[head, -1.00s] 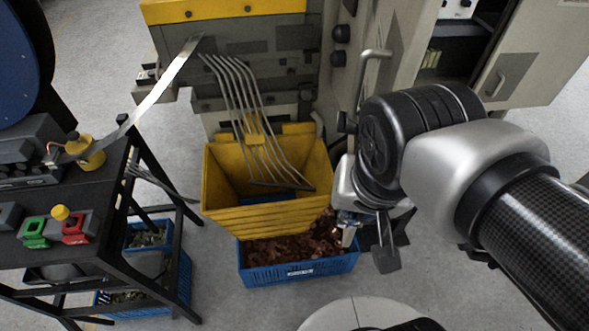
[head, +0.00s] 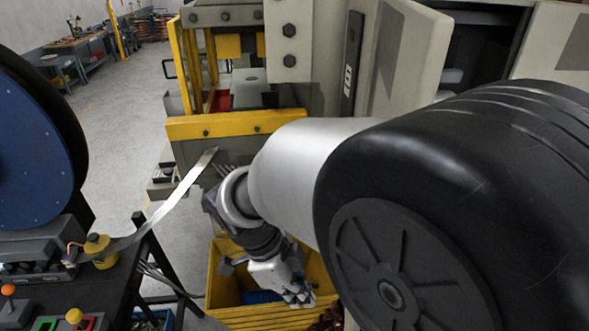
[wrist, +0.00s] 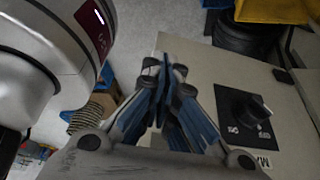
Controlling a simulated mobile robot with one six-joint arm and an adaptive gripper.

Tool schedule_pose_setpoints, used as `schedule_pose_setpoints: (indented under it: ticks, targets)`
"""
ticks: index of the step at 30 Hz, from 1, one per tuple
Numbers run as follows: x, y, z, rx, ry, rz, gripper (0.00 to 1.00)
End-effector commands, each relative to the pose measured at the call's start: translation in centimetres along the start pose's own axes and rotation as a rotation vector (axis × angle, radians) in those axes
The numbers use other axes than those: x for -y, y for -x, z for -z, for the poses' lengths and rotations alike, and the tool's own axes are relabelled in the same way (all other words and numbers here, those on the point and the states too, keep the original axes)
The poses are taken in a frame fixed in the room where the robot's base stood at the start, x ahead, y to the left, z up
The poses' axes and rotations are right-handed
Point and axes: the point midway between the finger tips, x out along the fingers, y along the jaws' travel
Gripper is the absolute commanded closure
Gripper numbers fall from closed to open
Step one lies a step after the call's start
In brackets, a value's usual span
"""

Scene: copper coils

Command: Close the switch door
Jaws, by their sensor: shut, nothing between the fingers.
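My gripper (wrist: 168,68) is shut and empty, its blue-padded fingers together in the wrist view. Behind and to the right of the fingers is a beige panel (wrist: 205,68) with a black rotary knob (wrist: 245,107) on a dark plate. I cannot tell whether the fingers touch this panel. In the head view a beige cabinet door (head: 548,48) stands open at the upper right, beside a dark cabinet opening (head: 478,45). I cannot tell for certain which panel is the switch door.
A yellow bin (head: 224,290) stands below my wrist. A metal strip (head: 178,195) runs from the black table (head: 120,285) at left to the press (head: 200,127). A blue reel (head: 30,150) stands at far left. Open floor (head: 115,130) lies at the back left.

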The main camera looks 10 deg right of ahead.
Motion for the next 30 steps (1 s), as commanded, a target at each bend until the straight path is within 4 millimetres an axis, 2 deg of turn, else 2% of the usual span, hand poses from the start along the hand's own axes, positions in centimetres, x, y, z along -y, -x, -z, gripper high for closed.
schedule_pose_setpoints:
  ticks: [5,8,19,24,30]
  targets:
    - [0.0,-1.2,-0.1,-0.010,-0.025,-0.002,1.00]
    - [0.0,-2.8,-0.1,-0.010,-0.025,-0.003,1.00]
    - [-0.1,-10.6,0.0,-0.009,-0.023,-0.005,1.00]
    - [-0.1,-11.0,2.6,-0.006,-0.027,-0.002,1.00]
    - [-0.1,-11.5,3.6,-0.006,-0.023,-0.001,1.00]
